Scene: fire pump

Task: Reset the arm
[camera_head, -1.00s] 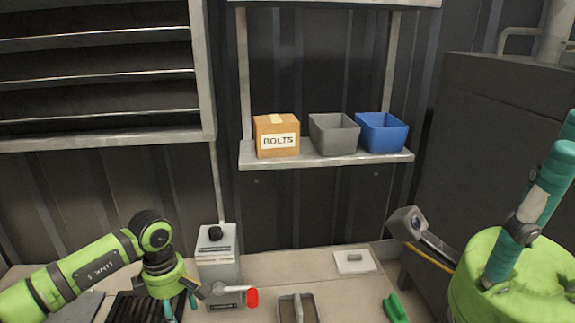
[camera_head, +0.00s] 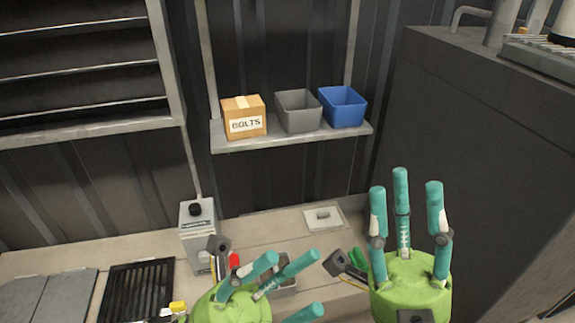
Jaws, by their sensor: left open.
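My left gripper (camera_head: 298,274) is at the bottom centre of the head view, a green body with teal fingers spread open and pointing right. Nothing shows between its fingers. My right gripper (camera_head: 405,190) is at the lower right, its three teal fingers upright and spread apart, open and empty. The two grippers are side by side with a gap between them. A grey control box (camera_head: 197,225) with a black knob stands on the bench behind the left gripper. Its red-tipped lever (camera_head: 234,259) is partly hidden by that gripper.
A shelf (camera_head: 290,142) holds a bolts box (camera_head: 245,118), a grey bin (camera_head: 299,112) and a blue bin (camera_head: 343,107). A white plate (camera_head: 323,217) lies on the bench. A black grate (camera_head: 136,290) is at left. A large dark cabinet (camera_head: 480,150) stands at right.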

